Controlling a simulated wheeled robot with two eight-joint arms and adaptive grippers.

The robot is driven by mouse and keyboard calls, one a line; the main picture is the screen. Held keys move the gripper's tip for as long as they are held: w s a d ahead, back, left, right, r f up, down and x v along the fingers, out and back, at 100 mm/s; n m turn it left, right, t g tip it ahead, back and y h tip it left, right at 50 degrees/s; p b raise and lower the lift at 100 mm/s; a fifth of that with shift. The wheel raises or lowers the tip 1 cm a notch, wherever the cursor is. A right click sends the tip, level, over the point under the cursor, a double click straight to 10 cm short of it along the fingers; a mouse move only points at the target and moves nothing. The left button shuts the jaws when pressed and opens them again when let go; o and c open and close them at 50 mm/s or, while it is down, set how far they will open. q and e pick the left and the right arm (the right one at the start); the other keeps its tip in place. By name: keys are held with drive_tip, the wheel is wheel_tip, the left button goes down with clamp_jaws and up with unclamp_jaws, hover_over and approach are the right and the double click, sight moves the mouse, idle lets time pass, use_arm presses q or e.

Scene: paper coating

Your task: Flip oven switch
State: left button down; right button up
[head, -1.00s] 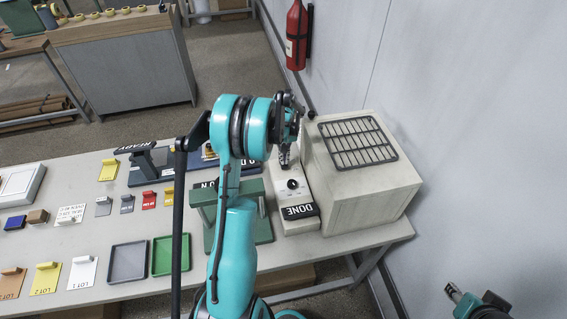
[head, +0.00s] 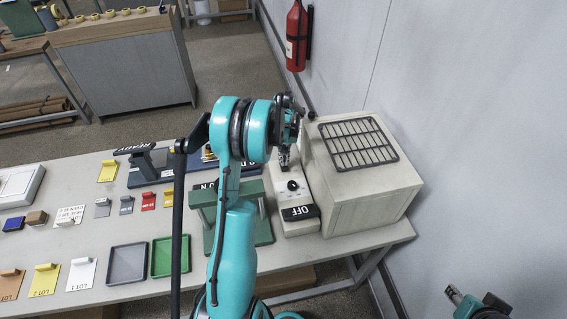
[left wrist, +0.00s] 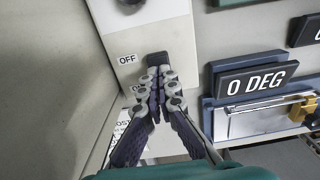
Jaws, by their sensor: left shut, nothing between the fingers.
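The oven (head: 362,185) is a cream box with a dark rack on top, at the right end of the table. Its pale control panel (head: 283,198) stands at its left side, with a dark knob (head: 292,185) and a black sign (head: 299,213) reading OFF. My left gripper (head: 284,158) is over the far end of the panel. In the left wrist view the shut fingers (left wrist: 158,78) are at a dark switch (left wrist: 157,58) beside an OFF label (left wrist: 127,59); they seem to touch it, and hide part of it and a lower label. My right gripper (head: 454,292) is at the lower right, its jaws unclear.
A green stand (head: 262,233) is close left of the panel. A dark blue fixture with a 0 DEG sign (left wrist: 256,84) lies beside it. Grey (head: 126,264) and green (head: 162,258) trays and several tagged cards are further left. A wall is at the right.

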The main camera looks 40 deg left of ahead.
use_arm(q)
drive_tip(key=shift+r+p, duration=1.6)
drive_tip(key=shift+r, duration=1.55)
